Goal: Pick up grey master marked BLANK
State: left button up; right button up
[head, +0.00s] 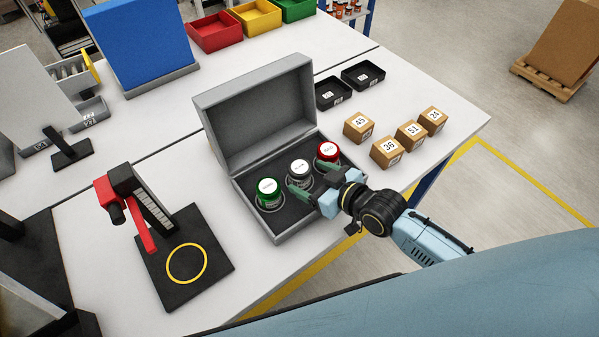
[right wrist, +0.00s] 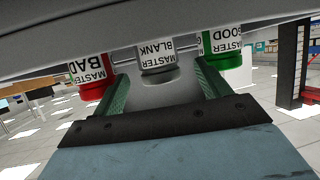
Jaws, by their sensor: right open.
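The grey master (head: 299,168) stands upright in the middle of the open grey case (head: 283,238), between a green master (head: 268,188) and a red master (head: 328,151). In the right wrist view, which is upside down, its label reads MASTER BLANK (right wrist: 156,52). My right gripper (head: 313,182) is open at the near side of the case. Its two green fingers (right wrist: 160,76) show one on each side of the grey master, with nothing held. I cannot tell whether they touch it. My left gripper is in neither view.
The case lid (head: 254,112) stands open behind the masters. Numbered cardboard boxes (head: 387,151) and black trays (head: 333,92) are to the right. A black and red stand (head: 150,215) with a yellow-ringed base is to the left. White table shows between the stand and the case.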

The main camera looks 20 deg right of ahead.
aim_at(295, 169)
jog(key=shift+x, duration=3.2)
jog(key=shift+r, duration=0.2)
jog(key=c, duration=1.2)
